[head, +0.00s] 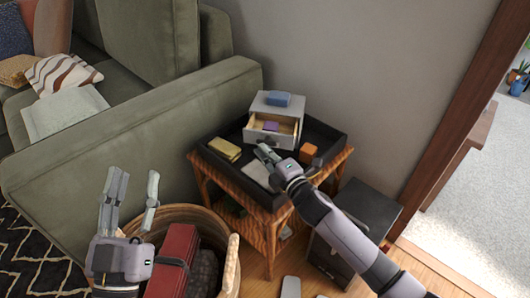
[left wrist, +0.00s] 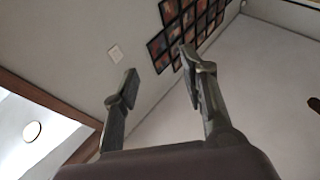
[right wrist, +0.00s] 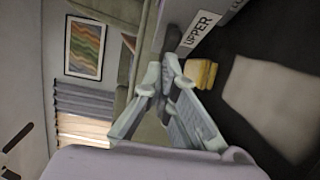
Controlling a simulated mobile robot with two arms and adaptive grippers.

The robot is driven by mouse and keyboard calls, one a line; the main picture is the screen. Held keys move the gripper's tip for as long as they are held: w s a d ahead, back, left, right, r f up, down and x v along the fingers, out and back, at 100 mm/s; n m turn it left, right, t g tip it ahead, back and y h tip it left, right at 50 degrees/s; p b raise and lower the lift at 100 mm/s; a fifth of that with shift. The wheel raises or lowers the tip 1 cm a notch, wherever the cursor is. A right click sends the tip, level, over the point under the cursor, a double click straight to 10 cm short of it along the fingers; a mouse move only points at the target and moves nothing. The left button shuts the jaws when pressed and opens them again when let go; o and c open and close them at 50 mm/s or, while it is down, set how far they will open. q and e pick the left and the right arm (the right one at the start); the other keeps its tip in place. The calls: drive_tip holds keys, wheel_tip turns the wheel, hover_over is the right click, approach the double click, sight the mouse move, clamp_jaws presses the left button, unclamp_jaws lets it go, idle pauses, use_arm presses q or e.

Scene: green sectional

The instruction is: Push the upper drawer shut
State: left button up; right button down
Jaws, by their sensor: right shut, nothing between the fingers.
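A small grey-white drawer cabinet (head: 262,104) stands on a black tray on a wooden side table. Its upper drawer (head: 289,139) is pulled out, with a purple item (head: 271,126) inside. In the right wrist view the drawer front bears the label "UPPER" (right wrist: 199,30). My right gripper (head: 264,150) is shut and empty, just in front of the drawer front; its fingertips (right wrist: 163,70) look very close to the front, but I cannot tell whether they touch. My left gripper (head: 135,174) is open and empty, above the basket; its spread fingers show in the left wrist view (left wrist: 155,68).
A blue item (head: 279,98) lies on the cabinet. A yellow block (head: 224,149) and an orange cube (head: 308,150) sit on the black tray (head: 323,133). A green sofa (head: 130,130) is left, a wicker basket (head: 232,265) in front, a dark box (head: 368,208) right.

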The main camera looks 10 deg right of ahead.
sight(276, 137)
drive_tip(key=w+d, duration=0.1)
drive_tip(key=w, duration=0.2)
drive_tip(key=w+d, duration=0.1)
drive_tip(key=w, duration=0.1)
drive_tip(key=shift+w+d, duration=0.15)
drive_tip(key=shift+d, duration=0.15)
drive_tip(key=shift+w+d, duration=0.3)
drive_tip(key=shift+w, duration=0.3)
drive_tip(key=shift+w+d, duration=0.3)
drive_tip(key=shift+w, duration=0.25)
use_arm(q)
drive_tip(key=shift+s+r+t, duration=0.4)
drive_tip(key=shift+r+t, duration=0.1)
drive_tip(key=shift+r, duration=0.25)
use_arm(e)
drive_tip(key=shift+s, duration=0.1)
